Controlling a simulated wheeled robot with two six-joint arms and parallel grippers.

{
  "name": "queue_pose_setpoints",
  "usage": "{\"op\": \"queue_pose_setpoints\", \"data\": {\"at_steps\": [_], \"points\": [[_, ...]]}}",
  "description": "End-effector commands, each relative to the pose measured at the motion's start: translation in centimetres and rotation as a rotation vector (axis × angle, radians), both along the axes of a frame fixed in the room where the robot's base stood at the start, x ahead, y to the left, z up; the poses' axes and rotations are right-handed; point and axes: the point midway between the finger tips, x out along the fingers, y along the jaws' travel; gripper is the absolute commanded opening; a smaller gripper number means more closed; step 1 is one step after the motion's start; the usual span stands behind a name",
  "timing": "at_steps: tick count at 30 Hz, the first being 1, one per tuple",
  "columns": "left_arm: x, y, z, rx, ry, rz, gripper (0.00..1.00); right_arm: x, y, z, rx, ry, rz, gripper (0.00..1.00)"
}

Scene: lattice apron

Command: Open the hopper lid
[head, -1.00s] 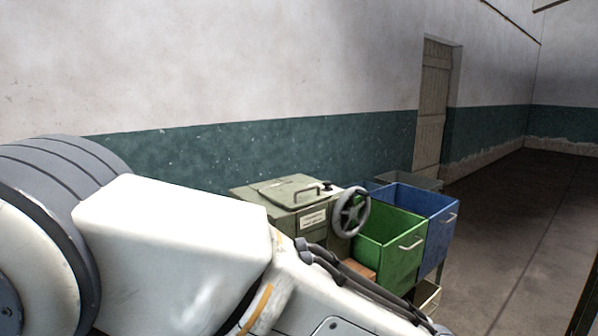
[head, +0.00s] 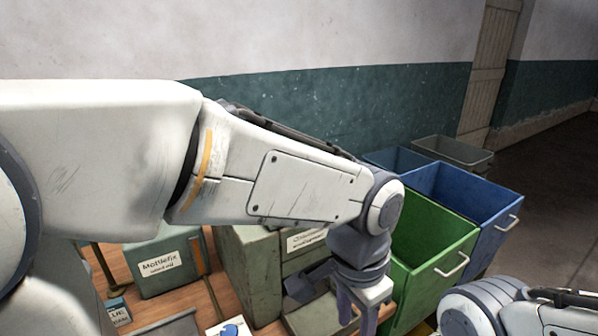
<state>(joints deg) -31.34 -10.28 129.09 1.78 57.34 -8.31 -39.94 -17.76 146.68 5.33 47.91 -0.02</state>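The hopper is a grey-green metal machine (head: 250,272) with a white label on its front, standing on a wooden bench in the head view. Its top, with the lid, is hidden behind my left arm. My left gripper (head: 356,312) hangs pointing down in front of the machine's right side, left of the green bin. Its two fingers look apart with nothing visible between them; their tips are near the lower edge. The handwheel is not visible. My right arm shows only at the lower right corner, and its gripper is out of view.
A green bin (head: 430,243) and a blue bin (head: 482,210) with handles stand right of the machine, with a grey bin (head: 455,152) behind. A green labelled box (head: 165,265) stands on the wooden bench (head: 125,262) at left. Open floor lies far right.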

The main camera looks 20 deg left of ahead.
Motion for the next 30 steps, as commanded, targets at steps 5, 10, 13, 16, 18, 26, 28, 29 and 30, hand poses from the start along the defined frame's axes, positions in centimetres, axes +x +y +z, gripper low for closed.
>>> {"op": "queue_pose_setpoints", "data": {"at_steps": [5, 10, 13, 16, 18, 26, 28, 29, 30], "points": [[10.2, 3.7, 9.3, 0.072, -0.048, 0.001, 0.45, 0.0, 0.0, 3.1, 0.000, 0.000, 0.000, 0.50], [16.4, 9.0, 15.5, 0.145, -0.069, 0.006, 0.45, 0.0, 0.0, 4.7, 0.000, 0.000, 0.000, 0.50], [18.4, 11.6, 17.8, 0.177, -0.071, 0.013, 0.45, 0.0, 0.0, 5.3, 0.000, 0.000, 0.000, 0.50], [19.4, 13.3, 19.1, 0.197, -0.072, 0.018, 0.45, 0.0, 0.0, 5.6, 0.000, 0.000, 0.000, 0.50], [19.7, 13.9, 19.4, 0.204, -0.070, 0.019, 0.45, 0.0, 0.0, 5.6, 0.000, 0.000, 0.000, 0.50], [20.1, 14.5, 16.4, 0.207, -0.067, 0.017, 0.45, 0.0, 0.0, 5.4, 0.000, 0.000, 0.000, 0.50], [20.2, 14.7, 15.0, 0.207, -0.067, 0.017, 0.45, 0.0, 0.0, 5.4, 0.000, 0.000, 0.000, 0.50], [20.3, 14.8, 14.4, 0.206, -0.068, 0.017, 0.45, 0.0, 0.0, 5.4, 0.000, 0.000, 0.000, 0.50], [20.4, 14.9, 13.7, 0.206, -0.068, 0.017, 0.45, 0.0, 0.0, 5.5, 0.000, 0.000, 0.000, 0.50]]}}
